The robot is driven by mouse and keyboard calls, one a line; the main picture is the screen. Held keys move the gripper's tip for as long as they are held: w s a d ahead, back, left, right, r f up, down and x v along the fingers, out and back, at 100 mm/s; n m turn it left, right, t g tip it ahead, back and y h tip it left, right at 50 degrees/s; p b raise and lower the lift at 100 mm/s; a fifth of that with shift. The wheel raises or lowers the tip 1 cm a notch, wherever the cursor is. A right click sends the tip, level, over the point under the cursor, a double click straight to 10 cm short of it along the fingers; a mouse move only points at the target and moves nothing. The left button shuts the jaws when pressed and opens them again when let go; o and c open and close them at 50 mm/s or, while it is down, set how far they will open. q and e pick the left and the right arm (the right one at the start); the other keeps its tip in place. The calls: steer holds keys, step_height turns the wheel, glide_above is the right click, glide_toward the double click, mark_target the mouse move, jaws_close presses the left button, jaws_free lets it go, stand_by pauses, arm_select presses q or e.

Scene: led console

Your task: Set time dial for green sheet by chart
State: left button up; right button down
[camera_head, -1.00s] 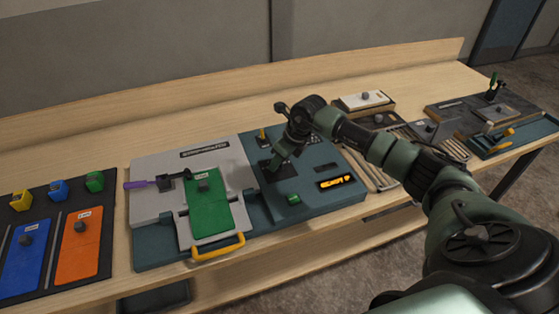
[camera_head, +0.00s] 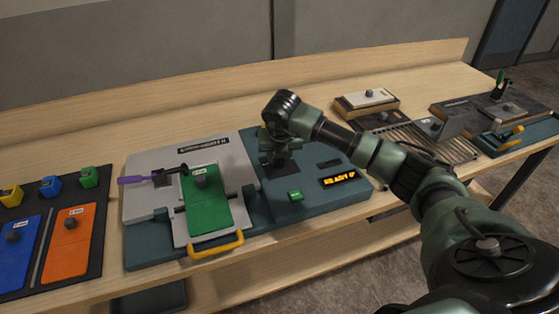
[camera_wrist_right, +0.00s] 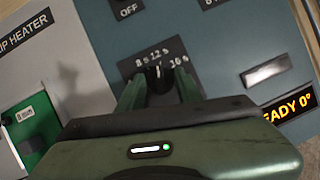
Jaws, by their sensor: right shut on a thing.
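The green sheet (camera_head: 207,205) lies on the grey heater plate, left of the teal console panel (camera_head: 320,202). The small dark time dial (camera_wrist_right: 158,72) shows in the right wrist view beside a black scale plate (camera_wrist_right: 150,56) with second marks, seemingly 8, 12 and 16 s. My right gripper (camera_wrist_right: 158,86) is shut on the dial from above. In the head view my right gripper (camera_head: 278,165) hides the dial. The dial's exact setting is hard to read. I cannot make out a chart. My left gripper is out of view.
An orange display (camera_head: 339,180) on the console reads READY in the wrist view. A green button (camera_head: 295,196) sits nearby. A purple-handled tool (camera_head: 145,179) and yellow handle (camera_head: 216,246) are at the heater. Blue (camera_head: 18,250) and orange (camera_head: 70,235) sheets lie left.

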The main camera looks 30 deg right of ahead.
mark_target(278, 173)
steer(key=shift+m+b, duration=0.3)
steer(key=shift+m, duration=0.3)
steer(key=shift+h, duration=0.3)
steer(key=c, duration=1)
jaws_free()
steer(key=shift+r, duration=0.1)
steer(key=b+v, duration=0.2)
steer(key=v, duration=0.5)
steer(key=shift+r, duration=0.3)
